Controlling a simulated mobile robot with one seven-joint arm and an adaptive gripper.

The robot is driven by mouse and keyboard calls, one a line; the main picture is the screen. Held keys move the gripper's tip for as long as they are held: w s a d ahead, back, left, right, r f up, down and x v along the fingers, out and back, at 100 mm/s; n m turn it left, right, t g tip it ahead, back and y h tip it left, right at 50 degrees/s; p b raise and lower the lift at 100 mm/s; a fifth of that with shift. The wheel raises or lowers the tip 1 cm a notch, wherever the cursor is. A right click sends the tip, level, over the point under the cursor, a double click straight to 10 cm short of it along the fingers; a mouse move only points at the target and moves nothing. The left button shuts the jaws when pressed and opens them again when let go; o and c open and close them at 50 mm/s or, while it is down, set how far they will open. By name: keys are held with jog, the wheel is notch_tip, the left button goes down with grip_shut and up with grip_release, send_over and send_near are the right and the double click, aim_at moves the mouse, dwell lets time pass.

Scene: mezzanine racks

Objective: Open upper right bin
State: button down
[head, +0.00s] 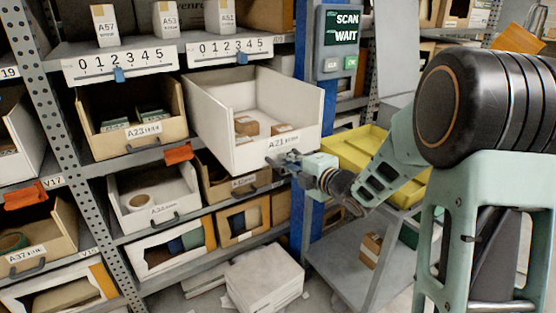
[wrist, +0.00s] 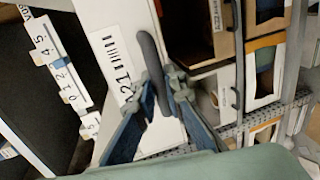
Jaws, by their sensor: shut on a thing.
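The upper right bin is the white bin labelled A21 (head: 300,110). It is slid well out of its shelf toward me, with several small brown boxes inside. In the wrist view its white front (wrist: 112,20) with the label ending in 21 fills the upper middle. Its dark handle (wrist: 148,55) runs between my fingers. My gripper (head: 284,160) is at the lower front edge of this bin, shut on the handle; the wrist view also shows it there (wrist: 165,78). The exact finger contact is partly hidden in the head view.
To the left is the tan bin A23 (head: 131,115), sitting in the shelf. Below are a white bin (head: 152,195) with a tape roll and a brown bin (head: 232,180). A blue post (head: 312,215) and yellow tray (head: 352,150) stand right. A white box (head: 265,280) is on the floor.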

jog(key=shift+f+v, duration=0.1)
jog(key=shift+v, duration=0.5)
jog(key=shift+f+v, duration=0.15)
jog(key=shift+v, duration=0.5)
jog(key=c, duration=2)
grip_release()
jog(key=shift+s, duration=0.1)
jog(key=v, duration=1.2)
